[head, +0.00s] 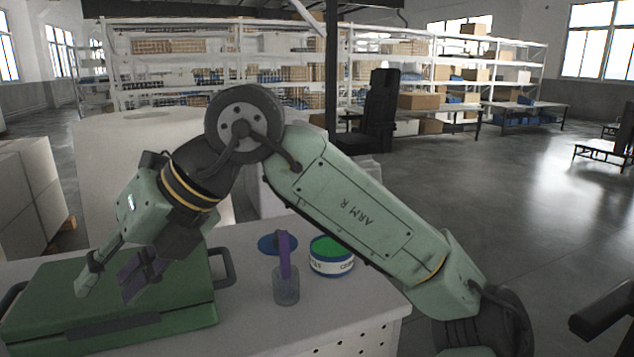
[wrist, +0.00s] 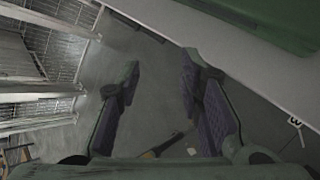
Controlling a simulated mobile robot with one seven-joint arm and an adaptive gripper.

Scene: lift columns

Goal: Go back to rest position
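My gripper (head: 112,280) is at the left in the head view, hanging above the green case and pointing down and to the left. In the wrist view my gripper (wrist: 160,95) shows its two purple-padded fingers spread apart with nothing between them. My arm reaches across the head view from the lower right, bent at a raised elbow joint. Grey floor shows beyond the fingers in the wrist view.
A white table (head: 375,308) carries a green case (head: 185,308), a clear cup (head: 286,290) with a purple item standing in it, a blue disc (head: 270,243) and a green-topped can (head: 331,258). Shelves and a black chair (head: 378,112) stand behind. Open floor lies right.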

